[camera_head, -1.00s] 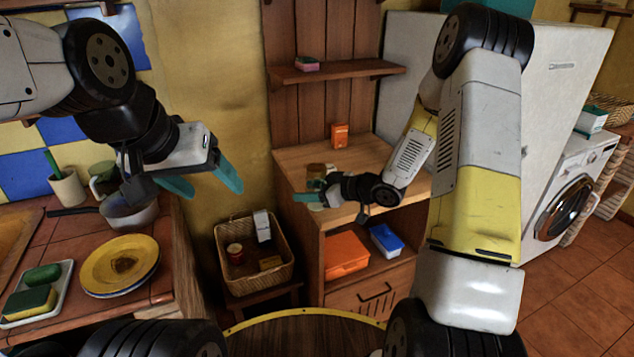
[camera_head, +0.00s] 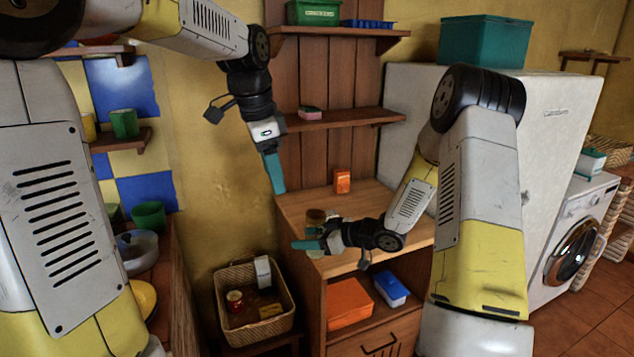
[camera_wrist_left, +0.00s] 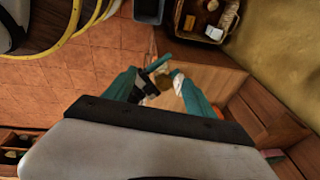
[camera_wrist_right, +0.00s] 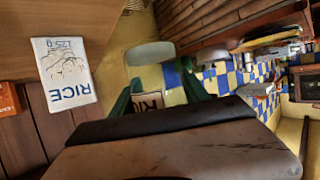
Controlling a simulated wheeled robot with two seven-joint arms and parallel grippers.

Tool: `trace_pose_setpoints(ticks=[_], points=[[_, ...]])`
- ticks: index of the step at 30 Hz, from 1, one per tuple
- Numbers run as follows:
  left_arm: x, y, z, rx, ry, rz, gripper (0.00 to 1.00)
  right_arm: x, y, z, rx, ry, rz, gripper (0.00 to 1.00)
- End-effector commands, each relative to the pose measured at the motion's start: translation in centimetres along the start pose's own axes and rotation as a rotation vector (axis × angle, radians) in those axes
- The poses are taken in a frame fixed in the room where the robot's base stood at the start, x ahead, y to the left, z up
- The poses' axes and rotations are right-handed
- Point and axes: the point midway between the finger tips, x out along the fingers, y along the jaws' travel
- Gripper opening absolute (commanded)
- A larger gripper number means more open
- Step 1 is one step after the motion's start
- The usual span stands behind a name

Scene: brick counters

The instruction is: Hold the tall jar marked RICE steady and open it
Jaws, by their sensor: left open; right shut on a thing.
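The jar (camera_head: 315,217) with a brownish top stands upright on the wooden cabinet's counter. My right gripper (camera_head: 312,244) is shut on it from the side. In the right wrist view the jar's label (camera_wrist_right: 147,100), partly readable as RI, shows between the fingers. My left gripper (camera_head: 273,172) is open and empty, fingers pointing down, above and left of the jar and apart from it. In the left wrist view the jar's top (camera_wrist_left: 163,80) shows beyond and between the fingers.
A white packet or card marked RICE 125 g (camera_wrist_right: 62,72) is close by in the right wrist view. An orange box (camera_head: 341,181) stands at the counter's back. A shelf (camera_head: 350,121) overhangs behind. A wicker basket (camera_head: 228,329) sits low to the left.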

Motion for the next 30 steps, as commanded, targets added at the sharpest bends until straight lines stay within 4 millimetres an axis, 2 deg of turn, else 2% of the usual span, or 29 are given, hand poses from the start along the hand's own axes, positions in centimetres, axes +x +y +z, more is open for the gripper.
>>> trace_pose_setpoints(ticks=[1,6,13,20,30], points=[[1.2,-0.9,-1.6,0.089,-0.021,0.023,0.64,0.0,0.0,-0.1,-0.001,0.001,0.0,0.0],[4.5,-3.0,-5.6,0.379,-0.078,0.092,0.64,0.0,0.0,-0.1,-0.001,0.001,0.0,0.0],[8.1,-4.1,-9.3,0.646,-0.122,0.162,0.64,0.0,0.0,-0.1,-0.001,0.002,0.0,0.0],[9.8,-4.2,-10.2,0.727,-0.134,0.186,0.64,0.0,0.0,-0.1,-0.001,0.001,0.0,0.0],[14.6,-3.6,-9.3,0.728,-0.134,0.187,0.64,0.0,0.0,-0.1,-0.001,0.001,0.0,0.0]])
